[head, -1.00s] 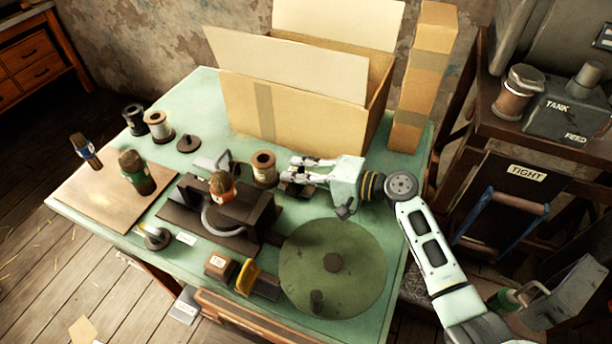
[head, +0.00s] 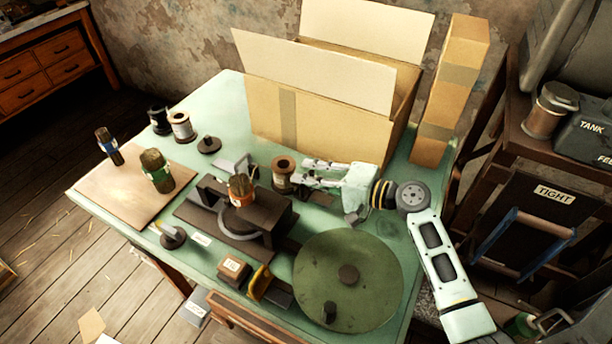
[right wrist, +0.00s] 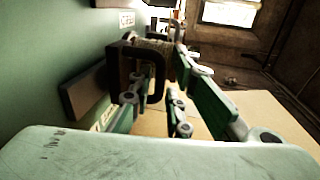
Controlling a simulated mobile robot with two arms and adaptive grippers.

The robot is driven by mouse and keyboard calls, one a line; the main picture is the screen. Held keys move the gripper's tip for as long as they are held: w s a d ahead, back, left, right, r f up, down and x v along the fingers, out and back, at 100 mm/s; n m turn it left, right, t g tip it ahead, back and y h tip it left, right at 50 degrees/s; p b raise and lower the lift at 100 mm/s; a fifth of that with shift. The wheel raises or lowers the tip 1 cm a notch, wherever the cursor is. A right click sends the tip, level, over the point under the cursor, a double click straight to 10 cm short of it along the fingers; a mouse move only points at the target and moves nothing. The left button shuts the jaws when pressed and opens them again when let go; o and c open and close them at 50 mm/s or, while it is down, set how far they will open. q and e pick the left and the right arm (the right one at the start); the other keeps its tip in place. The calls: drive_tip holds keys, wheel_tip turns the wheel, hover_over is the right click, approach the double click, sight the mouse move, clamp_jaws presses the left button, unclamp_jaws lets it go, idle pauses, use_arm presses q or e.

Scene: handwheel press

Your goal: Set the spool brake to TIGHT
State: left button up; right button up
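A brown spool (head: 283,168) stands on the green table behind the press (head: 240,215). In the right wrist view, a spool wound with pale cord (right wrist: 155,50) sits behind a dark looped bracket (right wrist: 156,80). My right gripper (head: 303,172) is open, its two fingers spread and pointing left, with the tips close to the spool's right side. I cannot tell whether they touch it. A small part under the fingers is mostly hidden. A TIGHT label (head: 555,193) shows on a dark panel at the right. The brake's setting cannot be read. My left gripper is out of view.
A large open cardboard box (head: 255,100) and a tall carton (head: 445,95) stand behind my right gripper. A round green disc (head: 365,265) lies in front. A dark rack stands right of the table.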

drive_tip(key=v, duration=1.1)
